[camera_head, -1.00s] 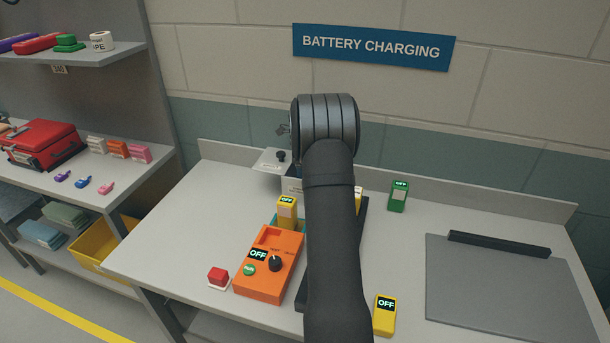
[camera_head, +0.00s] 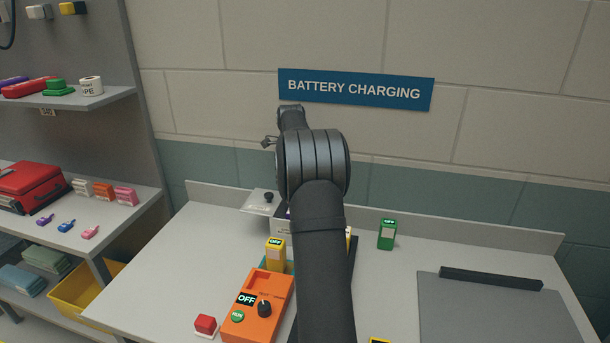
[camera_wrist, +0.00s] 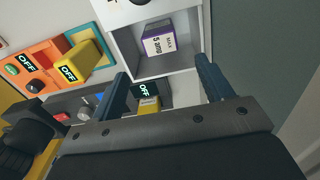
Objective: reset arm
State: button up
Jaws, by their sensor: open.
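My gripper (camera_wrist: 162,68) shows in the wrist view with its two dark fingers spread wide and nothing held between them. Beyond the fingers is a white open-fronted box (camera_wrist: 122,42) with a purple block (camera_wrist: 172,44) inside, labelled "MAX 5 amp". In the head view my dark arm rises over the middle of the bench (camera_head: 185,262). The gripper is mostly hidden there behind my own arm, high in front of the wall.
An orange tester (camera_head: 258,309) reading OFF, a yellow battery (camera_head: 276,254), a red button (camera_head: 205,325) and a green battery (camera_head: 387,234) stand on the bench. A grey mat (camera_head: 480,310) lies right. A shelf (camera_head: 75,98) stands left. Air above the bench's right side is clear.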

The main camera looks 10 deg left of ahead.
notch_tip(320, 180, down, 12)
jog(key=shift+r, duration=2.25)
